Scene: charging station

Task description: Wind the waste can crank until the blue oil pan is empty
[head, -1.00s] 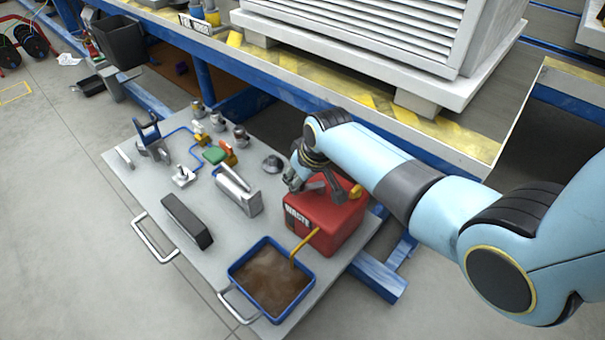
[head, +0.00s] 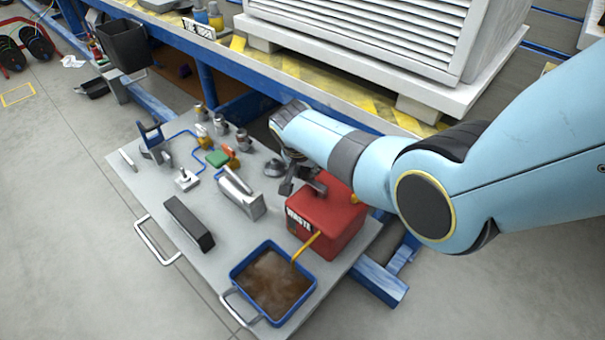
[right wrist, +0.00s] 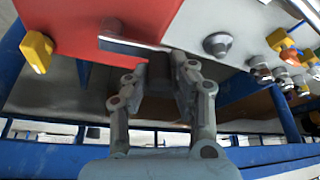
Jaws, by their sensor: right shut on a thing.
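The red waste can (head: 328,222) stands on the grey panel, with white WASTE lettering on its side. Its crank (right wrist: 135,44) is a metal arm over the red top in the right wrist view. My right gripper (right wrist: 160,76) is shut on the dark crank handle at the arm's end; in the head view the gripper (head: 300,180) is partly hidden by my wrist. The blue oil pan (head: 236,272) sits at the panel's front corner with brown oil (head: 276,280) in it. A yellow hose (head: 307,246) runs from the can into the pan. My left gripper is not in view.
The grey panel (head: 150,190) also carries a black block (head: 189,222), a silver box (head: 240,196), a green part (head: 217,158) and several metal fittings. A blue bench with a white louvred unit (head: 380,35) stands behind. Floor is clear at the front left.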

